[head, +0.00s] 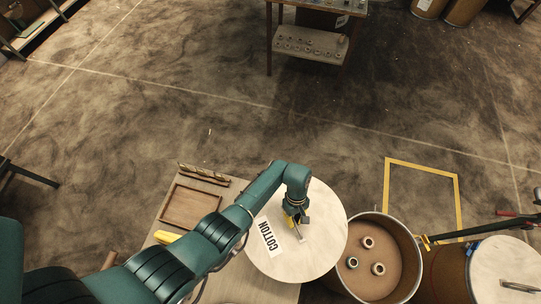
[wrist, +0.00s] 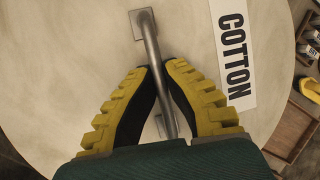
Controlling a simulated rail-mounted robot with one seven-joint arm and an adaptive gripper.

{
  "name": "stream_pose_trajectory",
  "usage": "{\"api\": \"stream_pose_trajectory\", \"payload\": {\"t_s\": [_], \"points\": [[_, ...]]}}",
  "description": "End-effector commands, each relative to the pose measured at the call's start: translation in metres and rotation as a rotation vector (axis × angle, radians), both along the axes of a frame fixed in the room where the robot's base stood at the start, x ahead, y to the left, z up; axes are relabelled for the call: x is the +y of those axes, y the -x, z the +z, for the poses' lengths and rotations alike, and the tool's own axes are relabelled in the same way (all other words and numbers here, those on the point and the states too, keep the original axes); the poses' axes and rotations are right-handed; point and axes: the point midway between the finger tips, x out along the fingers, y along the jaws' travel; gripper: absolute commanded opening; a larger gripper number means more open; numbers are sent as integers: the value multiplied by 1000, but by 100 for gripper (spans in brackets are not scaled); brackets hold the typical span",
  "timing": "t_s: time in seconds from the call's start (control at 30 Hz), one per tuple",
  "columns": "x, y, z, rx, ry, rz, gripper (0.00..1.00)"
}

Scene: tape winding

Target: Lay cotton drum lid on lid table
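The cotton drum lid (head: 322,255) is a pale round disc with a white COTTON label and a metal bar handle. My gripper (head: 298,222) is at the handle. In the wrist view its yellow-backed fingers (wrist: 161,72) close in on both sides of the handle (wrist: 150,40), which runs between the tips. The lid overlaps the right part of a pale wooden table (head: 163,226), probably the lid table. I cannot tell whether it touches the tabletop. The open drum (head: 412,244) stands just right of the lid, with three spools on its tan inside.
A shallow wooden tray (head: 191,207), a rack of brass-coloured pieces (head: 204,175) and a yellow object (head: 167,237) are on the table's left part. A closed drum (head: 505,270) stands at the far right. A yellow floor square (head: 423,168) lies empty behind the open drum.

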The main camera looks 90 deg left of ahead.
Motion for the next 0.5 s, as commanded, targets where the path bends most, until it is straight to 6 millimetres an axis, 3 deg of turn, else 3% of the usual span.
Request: {"api": "stream_pose_trajectory", "payload": {"t_s": [0.03, 0.3, 0.5], "points": [[5, 19, 26, 0, 4, 165, 0], [22, 86, 87, -3, 3, 1019, 0], [25, 107, 108, -4, 0, 1333, 0]]}}
